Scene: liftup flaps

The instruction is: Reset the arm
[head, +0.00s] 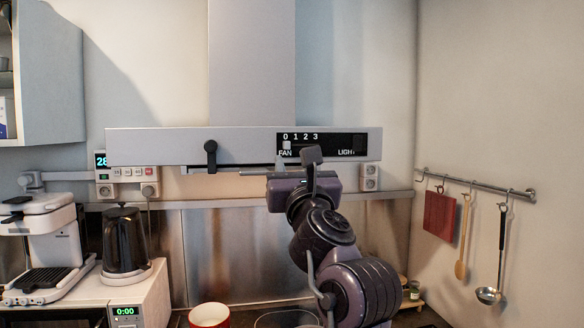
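The spacing of the fingers cannot be made out from this side. I see nothing held in it. Whether it touches the hood cannot be told.
A coffee machine (48,245) and black kettle (124,242) stand at left. A red-rimmed bowl (209,316) is below. Utensils, including a ladle (490,294), hang from a rail (475,184) at right.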

